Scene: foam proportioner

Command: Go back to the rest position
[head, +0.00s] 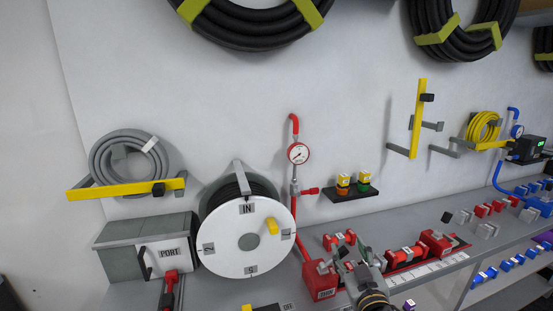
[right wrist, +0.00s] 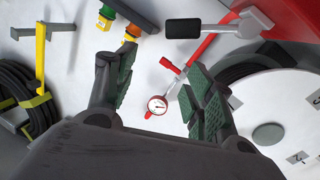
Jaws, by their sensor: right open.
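My right gripper (head: 352,258) is in the lower middle of the head view, above the grey bench (head: 262,295) and in front of the red fittings. In the right wrist view its two green-padded fingers (right wrist: 158,82) stand wide apart with nothing between them. Through the gap the wall, a red pipe and a round gauge (right wrist: 158,104) show, beyond the fingers. I see no left gripper in the head view.
The white reel (head: 226,246) and grey PORT box (head: 150,246) stand left of my right gripper. A red pipe with a gauge (head: 298,153) rises behind it. Red couplings (head: 435,242) lie close on its right.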

